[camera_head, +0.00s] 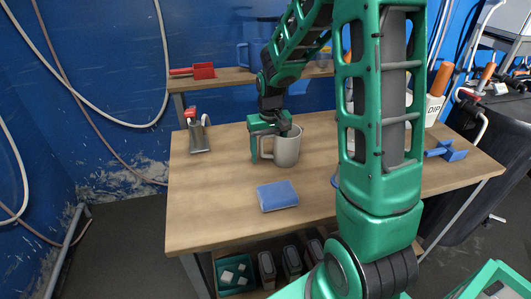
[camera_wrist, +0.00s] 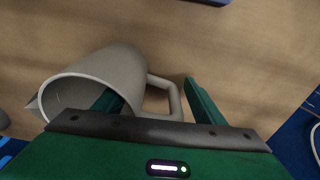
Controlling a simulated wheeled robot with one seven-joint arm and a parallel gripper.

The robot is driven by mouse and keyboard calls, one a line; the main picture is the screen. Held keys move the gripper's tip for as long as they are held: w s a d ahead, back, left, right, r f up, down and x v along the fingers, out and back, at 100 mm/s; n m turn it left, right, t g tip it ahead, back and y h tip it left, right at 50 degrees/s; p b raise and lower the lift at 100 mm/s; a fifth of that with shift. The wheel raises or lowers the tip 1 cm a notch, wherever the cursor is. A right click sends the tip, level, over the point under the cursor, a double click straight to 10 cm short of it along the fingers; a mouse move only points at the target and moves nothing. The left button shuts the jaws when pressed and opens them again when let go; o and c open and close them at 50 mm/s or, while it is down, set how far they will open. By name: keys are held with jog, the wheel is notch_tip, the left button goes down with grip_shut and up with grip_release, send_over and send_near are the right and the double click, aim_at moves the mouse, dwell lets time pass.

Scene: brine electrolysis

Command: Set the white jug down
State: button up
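The white jug (camera_head: 288,150), greyish white in these views, is upright on the wooden workbench (camera_head: 215,215) or very close above it; I cannot see a clear gap. In the wrist view the jug (camera_wrist: 125,75) has its mouth at left and its handle (camera_wrist: 165,100) to the right. My gripper (camera_head: 268,140) is above the jug's handle side, fingers pointing down. In the wrist view my gripper (camera_wrist: 155,100) has its fingers spread, one over or inside the jug's mouth and one just outside the handle. Contact with the handle cannot be made out.
A blue sponge or block (camera_head: 277,195) lies in front of the jug. A grey metal holder (camera_head: 198,137) stands at the bench's back left. A red scoop (camera_head: 202,71) and a blue mug sit on the shelf behind.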

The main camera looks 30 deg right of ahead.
jog(key=shift+r, duration=0.1)
notch_tip(320, 180, up, 12)
jog(key=s, duration=0.1)
jog(key=s+d+m, duration=0.3)
jog(key=s, duration=2.6)
jog(key=shift+d+m+g, duration=0.15)
jog(key=shift+m+g, duration=0.25)
